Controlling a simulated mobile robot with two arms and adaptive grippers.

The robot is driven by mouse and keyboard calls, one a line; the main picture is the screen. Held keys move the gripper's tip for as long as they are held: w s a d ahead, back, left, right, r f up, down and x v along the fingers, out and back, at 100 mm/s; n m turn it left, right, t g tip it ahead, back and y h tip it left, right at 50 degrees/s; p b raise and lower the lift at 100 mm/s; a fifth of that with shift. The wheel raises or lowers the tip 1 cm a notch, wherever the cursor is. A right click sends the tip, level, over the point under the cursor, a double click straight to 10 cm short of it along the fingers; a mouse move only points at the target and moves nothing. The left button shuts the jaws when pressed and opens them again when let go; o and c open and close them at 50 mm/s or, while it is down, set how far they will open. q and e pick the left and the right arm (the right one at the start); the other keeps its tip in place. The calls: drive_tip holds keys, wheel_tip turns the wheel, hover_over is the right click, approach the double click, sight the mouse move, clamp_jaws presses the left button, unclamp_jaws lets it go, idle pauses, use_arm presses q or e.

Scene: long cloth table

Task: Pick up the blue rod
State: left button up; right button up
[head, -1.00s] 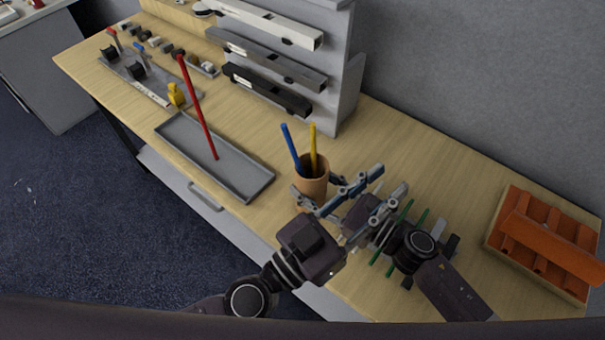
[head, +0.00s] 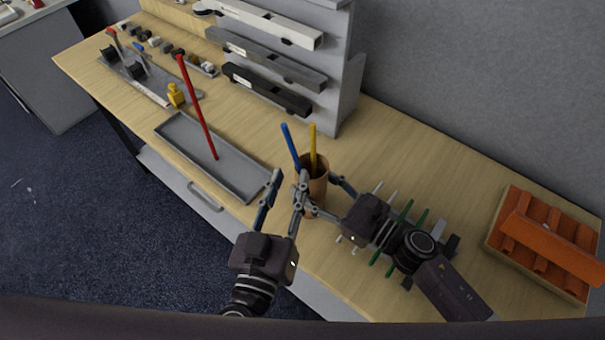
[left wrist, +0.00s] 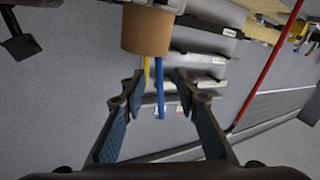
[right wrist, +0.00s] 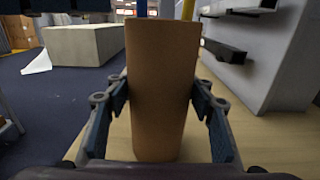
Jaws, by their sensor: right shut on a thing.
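The blue rod (head: 290,146) stands tilted in a brown cup (head: 318,190), beside a yellow rod (head: 313,148). In the left wrist view the blue rod (left wrist: 160,88) and yellow rod (left wrist: 146,72) stick out of the cup (left wrist: 147,30). My right gripper (head: 322,190) is shut on the cup, one finger on each side; the right wrist view shows the cup (right wrist: 162,90) between its fingers. My left gripper (head: 288,182) is open and empty, in front of the cup. In its wrist view the blue rod shows between the fingertips, apart from them.
A grey tray (head: 250,190) with a red rod (head: 198,108) leaning up from it is left of the cup. An orange ribbed block (head: 545,240) sits at the right. Green and white rods (head: 418,220) lie by my right arm. Shelves (head: 270,65) with long bars stand behind.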

sight(297, 167)
use_arm(q)
drive_tip(key=w, duration=0.2)
drive_tip(key=w+d, duration=0.1)
drive_tip(key=w, duration=0.2)
drive_tip(key=shift+w+d+f, duration=0.25)
drive_tip(key=shift+w+f, duration=0.05)
drive_tip(key=shift+f, duration=0.1)
drive_tip(key=shift+s, duration=0.1)
clamp_jaws()
